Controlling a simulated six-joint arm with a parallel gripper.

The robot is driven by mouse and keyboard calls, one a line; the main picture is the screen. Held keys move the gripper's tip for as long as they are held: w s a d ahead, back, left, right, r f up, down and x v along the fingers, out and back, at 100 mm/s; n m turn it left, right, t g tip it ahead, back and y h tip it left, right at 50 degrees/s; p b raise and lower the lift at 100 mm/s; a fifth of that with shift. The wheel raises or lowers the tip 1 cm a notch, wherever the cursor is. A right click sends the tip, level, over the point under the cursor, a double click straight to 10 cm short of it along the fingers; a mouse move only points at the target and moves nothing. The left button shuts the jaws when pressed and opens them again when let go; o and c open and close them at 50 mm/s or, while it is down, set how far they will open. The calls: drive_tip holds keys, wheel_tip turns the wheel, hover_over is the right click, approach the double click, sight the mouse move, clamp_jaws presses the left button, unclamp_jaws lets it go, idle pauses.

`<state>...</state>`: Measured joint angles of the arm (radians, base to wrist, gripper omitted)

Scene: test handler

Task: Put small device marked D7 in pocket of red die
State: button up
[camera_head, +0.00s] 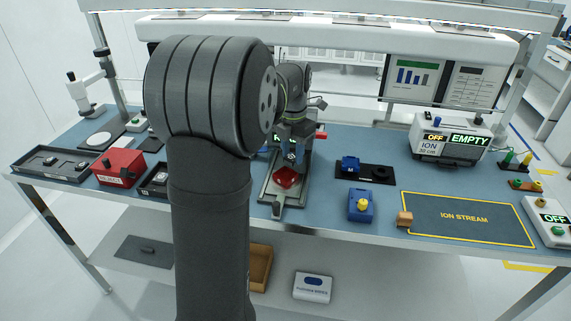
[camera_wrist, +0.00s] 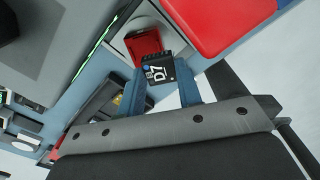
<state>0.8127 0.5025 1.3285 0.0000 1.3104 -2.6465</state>
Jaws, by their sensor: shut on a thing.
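The small black device marked D7 (camera_wrist: 160,74) is between the blue fingertips of my gripper (camera_wrist: 159,90) in the wrist view, its marked face towards the camera. My gripper is shut on it. The red die (camera_wrist: 143,44) lies just beyond the device in that view, and the device overlaps its near edge. In the head view the red die (camera_head: 286,178) sits on a grey metal base, with my gripper (camera_head: 291,154) right above it. The device cannot be made out there. The die's pocket is partly hidden, and I cannot tell whether the device touches the die.
A large red part (camera_wrist: 208,20) stands close beside the fingers in the wrist view. In the head view a blue block (camera_head: 350,164) sits on a black plate right of the die, near a blue box with a yellow knob (camera_head: 361,205). A red box (camera_head: 119,167) stands left.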

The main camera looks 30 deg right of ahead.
sight(285, 173)
drive_tip(key=shift+w+a+f, duration=0.2)
drive_tip(key=shift+w+f, duration=0.25)
drive_tip(key=shift+w, duration=0.15)
drive_tip(key=shift+w+a+f, duration=0.15)
drive_tip(key=shift+w+f, duration=0.25)
drive_tip(key=shift+w, duration=0.15)
drive_tip(key=shift+f, duration=1.85)
drive_tip(key=shift+f, duration=0.15)
drive_tip(key=o, duration=0.9)
wheel_tip(285, 173, up, 12)
drive_tip(key=shift+r, duration=0.15)
